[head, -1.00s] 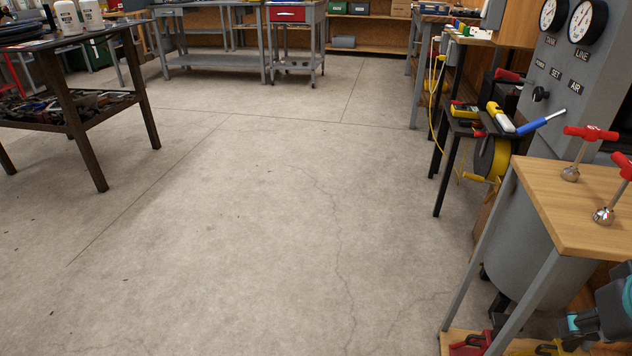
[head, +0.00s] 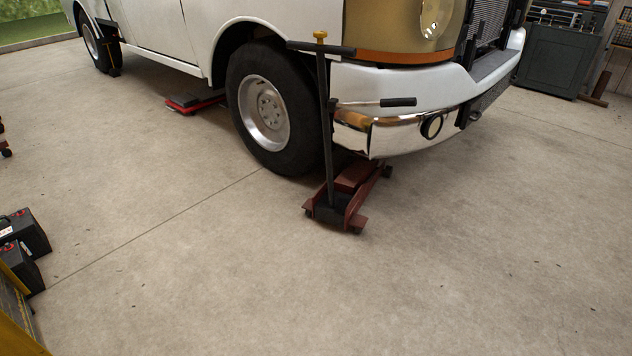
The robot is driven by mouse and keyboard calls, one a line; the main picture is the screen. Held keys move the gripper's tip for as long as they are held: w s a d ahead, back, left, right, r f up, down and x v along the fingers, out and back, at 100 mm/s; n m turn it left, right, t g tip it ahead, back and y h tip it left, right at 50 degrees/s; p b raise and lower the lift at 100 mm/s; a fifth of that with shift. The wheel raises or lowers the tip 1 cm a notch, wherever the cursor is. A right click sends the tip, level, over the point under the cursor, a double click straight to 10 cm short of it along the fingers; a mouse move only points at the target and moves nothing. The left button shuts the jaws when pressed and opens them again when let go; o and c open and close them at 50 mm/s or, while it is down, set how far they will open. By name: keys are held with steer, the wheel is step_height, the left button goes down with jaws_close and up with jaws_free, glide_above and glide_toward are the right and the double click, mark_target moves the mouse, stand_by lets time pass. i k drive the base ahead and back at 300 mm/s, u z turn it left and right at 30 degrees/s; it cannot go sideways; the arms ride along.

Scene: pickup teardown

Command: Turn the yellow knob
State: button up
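The handle has a dark crossbar (head: 335,49) just below the knob and a second dark-gripped lever (head: 397,102) lower down. My gripper is not in view.
Batteries (head: 24,234) and a yellow-edged object (head: 18,315) stand at the left edge. A red creeper-like item (head: 193,103) lies under the truck. A dark green cabinet (head: 556,58) stands at the back right. The floor in front of the jack is clear.

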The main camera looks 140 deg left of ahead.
mark_target(320, 34)
steer(key=u, duration=4.35)
